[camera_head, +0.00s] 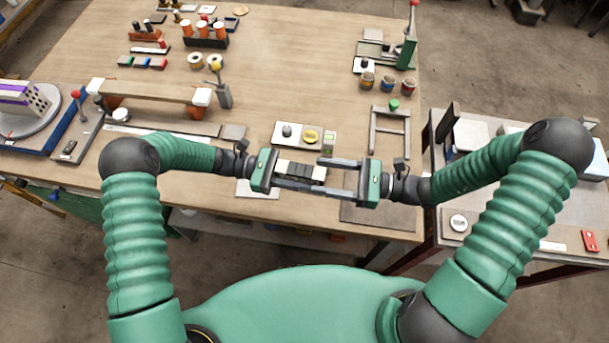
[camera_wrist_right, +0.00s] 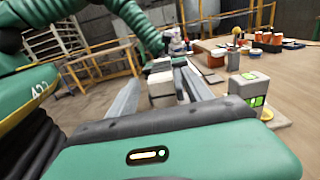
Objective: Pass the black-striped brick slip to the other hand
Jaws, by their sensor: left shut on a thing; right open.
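The black-striped brick slip (camera_head: 299,170) is a short pale bar with dark bands, held in the air above the front edge of the bench. My left gripper (camera_head: 307,174) is shut on it from the left. My right gripper (camera_head: 325,177) is open and faces the left one, its fingertips close to the slip's right end. In the right wrist view the slip (camera_wrist_right: 161,88) shows pale and grey between the two spread fingers of my right gripper (camera_wrist_right: 160,82). Whether either of these fingers touches it, I cannot tell.
A white plate (camera_head: 296,135) with a yellow ring and a small device lies on the bench behind the grippers. A grey frame (camera_head: 390,133) with a green knob stands to the right. A dark mat (camera_head: 380,219) lies at the front edge. A side table (camera_head: 520,238) stands at right.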

